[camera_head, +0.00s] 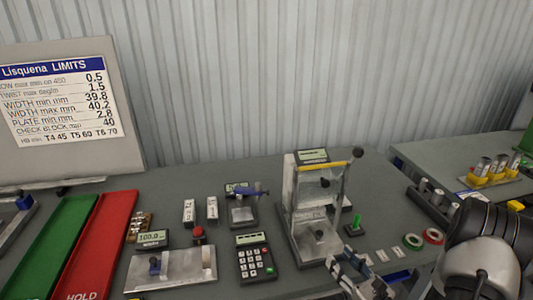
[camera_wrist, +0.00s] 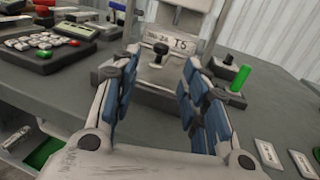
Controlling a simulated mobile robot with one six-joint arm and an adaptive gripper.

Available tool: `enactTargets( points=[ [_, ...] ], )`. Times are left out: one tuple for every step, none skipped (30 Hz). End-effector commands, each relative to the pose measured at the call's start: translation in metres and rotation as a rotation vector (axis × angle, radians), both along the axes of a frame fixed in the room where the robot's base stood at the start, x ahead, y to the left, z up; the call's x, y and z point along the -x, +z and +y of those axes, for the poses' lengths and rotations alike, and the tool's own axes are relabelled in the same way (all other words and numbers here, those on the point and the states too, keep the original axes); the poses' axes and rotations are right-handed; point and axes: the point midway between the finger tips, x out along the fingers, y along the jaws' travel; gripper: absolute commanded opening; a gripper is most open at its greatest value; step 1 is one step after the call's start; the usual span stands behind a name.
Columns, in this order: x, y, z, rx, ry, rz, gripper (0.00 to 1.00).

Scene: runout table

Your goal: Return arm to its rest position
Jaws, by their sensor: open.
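My gripper (camera_head: 362,272) is at the bottom right of the head view, in front of the grey table (camera_head: 384,203). In the wrist view my gripper (camera_wrist: 157,92) has its two blue-padded fingers spread apart, with nothing between them. Beyond the fingertips stands the metal test stand (camera_wrist: 203,22) with a T5 label and a black knob. In the head view the test stand (camera_head: 303,205) has a yellow bar and a small display, and stands just behind my gripper. I cannot tell the exact gap between them.
A keypad device (camera_head: 255,262), a metal plate fixture (camera_head: 172,270) and red (camera_head: 97,245) and green (camera_head: 48,245) trays lie to the left. A green peg (camera_head: 356,222) and tape rings (camera_head: 433,236) lie right of the stand. A limits board (camera_head: 62,100) stands at the back left.

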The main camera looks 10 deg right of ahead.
Motion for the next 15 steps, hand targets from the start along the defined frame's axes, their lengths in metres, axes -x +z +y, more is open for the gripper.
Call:
enactTargets(
  points=[
    [-0.002,0.007,0.006,0.011,0.026,-0.007,0.41],
    [-0.003,0.013,0.012,0.021,0.051,-0.012,0.41],
    [-0.005,0.023,0.024,0.039,0.099,-0.022,0.41],
    [-0.007,0.033,0.035,0.057,0.144,-0.031,0.41],
    [-0.007,0.044,0.048,0.079,0.197,-0.04,0.41],
    [-0.006,0.059,0.069,0.115,0.28,-0.053,0.41],
    [-0.003,0.071,0.086,0.147,0.348,-0.062,0.41],
    [0.0,0.082,0.103,0.182,0.418,-0.072,0.41],
    [0.008,0.096,0.126,0.231,0.513,-0.084,0.41],
    [0.015,0.106,0.143,0.271,0.584,-0.091,0.41],
    [0.023,0.114,0.158,0.312,0.653,-0.098,0.41],
    [0.035,0.123,0.178,0.371,0.743,-0.108,0.41],
    [0.046,0.129,0.191,0.416,0.808,-0.115,0.41],
    [0.057,0.135,0.203,0.465,0.873,-0.121,0.41],
    [0.071,0.14,0.218,0.532,0.957,-0.13,0.41]
  ],
)
